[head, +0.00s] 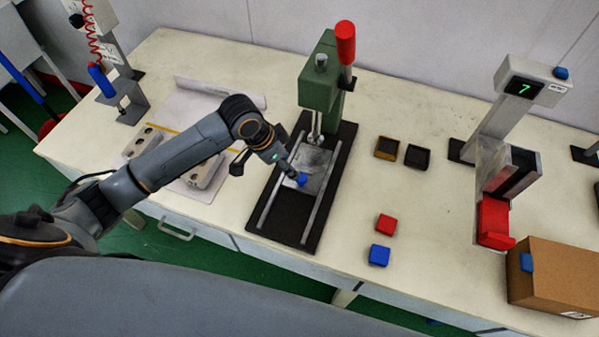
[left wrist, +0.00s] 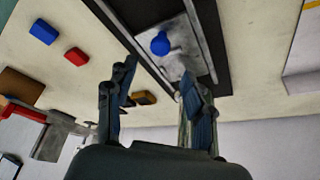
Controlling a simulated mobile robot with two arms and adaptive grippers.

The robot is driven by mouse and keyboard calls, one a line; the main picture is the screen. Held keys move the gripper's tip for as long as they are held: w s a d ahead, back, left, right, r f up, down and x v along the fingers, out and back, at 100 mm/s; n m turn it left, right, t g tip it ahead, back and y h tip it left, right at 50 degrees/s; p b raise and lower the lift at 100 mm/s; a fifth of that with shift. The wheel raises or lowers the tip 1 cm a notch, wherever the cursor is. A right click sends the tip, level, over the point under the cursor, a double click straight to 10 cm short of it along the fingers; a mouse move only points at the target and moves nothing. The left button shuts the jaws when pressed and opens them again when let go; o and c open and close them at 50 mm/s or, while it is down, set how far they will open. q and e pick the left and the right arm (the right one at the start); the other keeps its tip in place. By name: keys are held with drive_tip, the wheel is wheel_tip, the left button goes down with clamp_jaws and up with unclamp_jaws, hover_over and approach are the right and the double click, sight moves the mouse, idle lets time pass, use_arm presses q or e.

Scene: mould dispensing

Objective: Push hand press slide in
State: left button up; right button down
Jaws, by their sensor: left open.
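The hand press (head: 320,85) is green with a red-topped lever, standing at the back of a black base (head: 285,223) with two metal rails. The grey metal slide (head: 314,160) sits between the rails, its rear part close to the press column. A blue knob (head: 302,180) stands on the slide; it also shows in the left wrist view (left wrist: 160,43). My left gripper (head: 290,175) is low over the slide, beside the knob. In the left wrist view its two fingers (left wrist: 160,90) are spread with nothing between them, and the knob lies beyond their tips. Whether a finger touches the slide is unclear.
Grey mould blocks (head: 205,170) lie on a white sheet left of the press. Two dark trays (head: 417,156), a red block (head: 386,224) and a blue block (head: 379,255) lie to its right. A display stand (head: 525,85) and a cardboard box (head: 555,275) are farther right.

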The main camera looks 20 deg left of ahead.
sight(301, 177)
use_arm(q)
drive_tip(key=x, duration=0.8)
drive_tip(key=shift+d+f+p, duration=0.1)
drive_tip(key=shift+f+p, duration=0.25)
drive_tip(key=shift+f, duration=0.05)
drive_tip(key=shift+w, duration=0.15)
clamp_jaws()
